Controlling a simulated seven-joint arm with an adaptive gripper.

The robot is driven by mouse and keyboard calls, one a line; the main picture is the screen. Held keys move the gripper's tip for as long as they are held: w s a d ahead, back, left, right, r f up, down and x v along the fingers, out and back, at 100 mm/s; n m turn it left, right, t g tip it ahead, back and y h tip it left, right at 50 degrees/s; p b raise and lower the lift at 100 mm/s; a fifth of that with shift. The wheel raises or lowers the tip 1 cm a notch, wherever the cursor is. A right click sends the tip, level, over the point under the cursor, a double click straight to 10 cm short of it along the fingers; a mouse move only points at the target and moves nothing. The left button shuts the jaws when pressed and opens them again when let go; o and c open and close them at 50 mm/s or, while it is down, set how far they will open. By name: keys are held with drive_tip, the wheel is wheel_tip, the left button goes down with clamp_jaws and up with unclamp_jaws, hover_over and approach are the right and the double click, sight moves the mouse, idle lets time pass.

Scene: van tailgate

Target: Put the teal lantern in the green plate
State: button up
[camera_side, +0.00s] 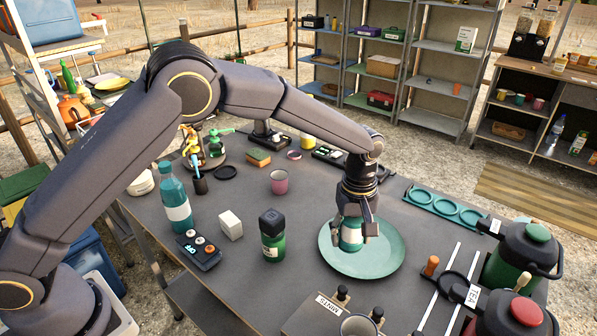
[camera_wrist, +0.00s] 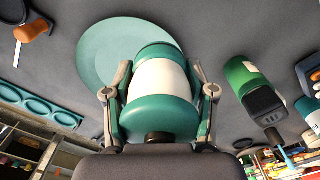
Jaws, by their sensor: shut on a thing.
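The teal lantern (camera_side: 350,238), with a wide white band, is between the fingers of my gripper (camera_side: 354,222). In the wrist view my gripper (camera_wrist: 160,92) is shut on the lantern (camera_wrist: 160,108), one finger on each side. The green plate (camera_side: 385,262) lies on the table, round and wide. In the side view the lantern is over the middle of the plate; I cannot tell whether its base touches it. The wrist view shows part of the plate (camera_wrist: 100,45) behind the lantern. My fingers hide some of the lantern's sides.
A green jar with a dark lid (camera_side: 272,240) stands left of the plate. A teal holder with round openings (camera_side: 445,205) lies to the right. Two large dark pots, one with a green knob (camera_side: 520,255), stand front right. A pink mug (camera_side: 279,182) is behind.

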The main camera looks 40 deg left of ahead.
drive_tip(key=w+d+f, duration=0.1)
drive_tip(key=w+f, duration=0.1)
drive_tip(key=w, duration=0.2)
hover_over(372, 260)
drive_tip(key=f, duration=0.4)
drive_tip(key=shift+s+a+f, duration=0.1)
drive_tip(key=shift+s+f, duration=0.1)
drive_tip(key=shift+f, duration=0.2)
drive_tip(key=shift+w+f, duration=0.15)
drive_tip(key=shift+f, duration=0.1)
drive_tip(key=shift+w+f, duration=0.1)
drive_tip(key=shift+f, duration=1.55)
drive_tip(key=o, duration=1.3)
drive_tip(key=shift+f, duration=0.1)
drive_tip(key=shift+c, duration=0.2)
